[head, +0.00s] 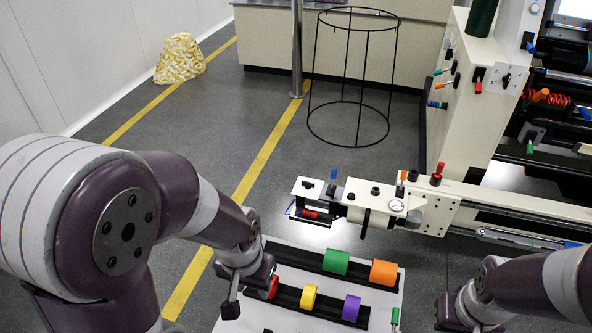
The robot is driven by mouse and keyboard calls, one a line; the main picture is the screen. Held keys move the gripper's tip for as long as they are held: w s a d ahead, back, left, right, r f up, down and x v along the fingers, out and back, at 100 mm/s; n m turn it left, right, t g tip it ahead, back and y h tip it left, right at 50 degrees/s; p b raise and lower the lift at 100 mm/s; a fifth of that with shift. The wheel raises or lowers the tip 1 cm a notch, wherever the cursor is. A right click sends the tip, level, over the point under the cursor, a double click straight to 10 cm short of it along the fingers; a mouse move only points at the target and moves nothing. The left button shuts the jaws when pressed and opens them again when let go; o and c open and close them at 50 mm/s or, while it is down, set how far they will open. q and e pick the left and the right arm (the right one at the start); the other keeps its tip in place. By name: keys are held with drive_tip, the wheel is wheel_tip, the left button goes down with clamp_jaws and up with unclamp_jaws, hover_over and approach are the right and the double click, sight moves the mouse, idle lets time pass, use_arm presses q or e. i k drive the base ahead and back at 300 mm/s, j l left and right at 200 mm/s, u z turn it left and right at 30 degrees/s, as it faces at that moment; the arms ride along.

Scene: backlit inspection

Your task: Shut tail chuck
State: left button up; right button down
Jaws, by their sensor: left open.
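My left gripper (248,296) is open, pointing down at the left end of the roller tray, below and left of the unit. My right gripper (452,312) is at the lower right, its fingers partly hidden.
A pale tray (393,274) holds black racks with green (336,262), orange (383,273), yellow (308,297) and purple (351,307) rollers. A red roller (271,288) is beside my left gripper. A black wire stand (348,110) is behind. The machine body (462,115) blocks the right.

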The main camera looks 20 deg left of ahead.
sight(384, 206)
drive_tip(key=j+z, duration=0.25)
drive_tip(key=j, duration=2.45)
drive_tip(key=i+j+z, duration=0.1)
drive_tip(key=j, duration=0.25)
drive_tip(key=i+j, duration=0.2)
drive_tip(key=j, duration=0.15)
drive_tip(key=i+j+z, duration=0.15)
drive_tip(key=j, duration=0.25)
drive_tip(key=i+j, duration=0.15)
drive_tip(key=j, duration=0.2)
drive_tip(key=i+j+z, duration=0.15)
drive_tip(key=j, duration=0.25)
drive_tip(key=i+z, duration=0.1)
drive_tip(key=i, duration=0.5)
drive_tip(key=i+j, duration=0.15)
drive_tip(key=i, duration=0.45)
drive_tip(key=z, duration=0.05)
